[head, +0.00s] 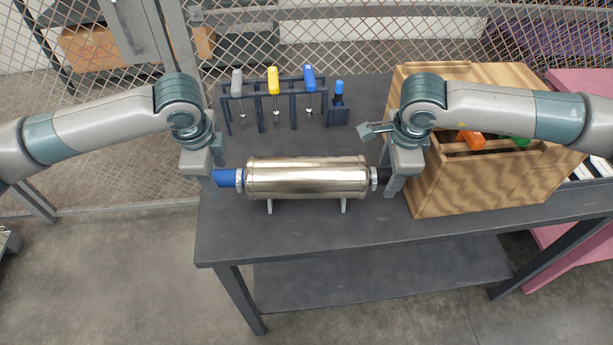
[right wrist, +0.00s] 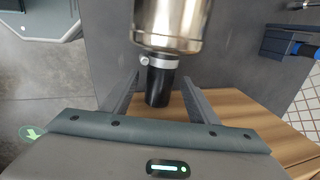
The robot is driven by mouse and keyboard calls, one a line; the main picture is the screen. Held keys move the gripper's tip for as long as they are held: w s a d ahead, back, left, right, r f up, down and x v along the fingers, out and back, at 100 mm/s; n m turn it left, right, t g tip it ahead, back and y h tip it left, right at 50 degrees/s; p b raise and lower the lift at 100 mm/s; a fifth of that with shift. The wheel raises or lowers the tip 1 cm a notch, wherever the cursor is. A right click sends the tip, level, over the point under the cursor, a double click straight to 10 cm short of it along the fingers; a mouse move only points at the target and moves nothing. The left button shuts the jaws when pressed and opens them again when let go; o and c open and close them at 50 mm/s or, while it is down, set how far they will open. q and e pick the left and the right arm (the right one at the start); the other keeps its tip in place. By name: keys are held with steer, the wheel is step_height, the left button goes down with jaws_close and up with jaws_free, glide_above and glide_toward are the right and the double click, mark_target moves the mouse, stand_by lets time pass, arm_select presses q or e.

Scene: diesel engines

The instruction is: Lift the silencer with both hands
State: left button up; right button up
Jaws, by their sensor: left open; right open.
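The silencer (head: 306,177) is a shiny metal cylinder lying level on small stands on the dark table. It has a blue pipe end (head: 225,178) on the left and a black pipe end (head: 382,175) on the right, each with a metal clamp. My left gripper (head: 208,178) is at the blue end, and its fingers partly hide it. My right gripper (head: 393,182) is open at the black end. In the right wrist view the black end (right wrist: 158,88) sits between my open fingers (right wrist: 160,92), with gaps on both sides.
A rack with several screwdrivers (head: 272,100) stands behind the silencer. A wooden crate (head: 470,190) with coloured things in it stands close to my right gripper. A wire mesh fence (head: 330,40) runs behind the table (head: 300,235). The table's front strip is bare.

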arm_select(q)
steer(key=shift+w+f, duration=0.2)
steer(key=shift+f, duration=0.75)
arm_select(e)
steer(key=shift+w+f, duration=0.15)
steer(key=shift+f, duration=0.8)
arm_select(q)
steer(key=shift+c, duration=0.2)
arm_select(e)
steer(key=shift+c, duration=0.2)
arm_select(q)
jaws_close()
arm_select(e)
jaws_close()
arm_select(q)
steer(key=shift+w+r, duration=0.15)
steer(key=shift+r, duration=0.05)
arm_select(e)
steer(key=shift+w+r, duration=0.15)
steer(key=shift+r, duration=0.05)
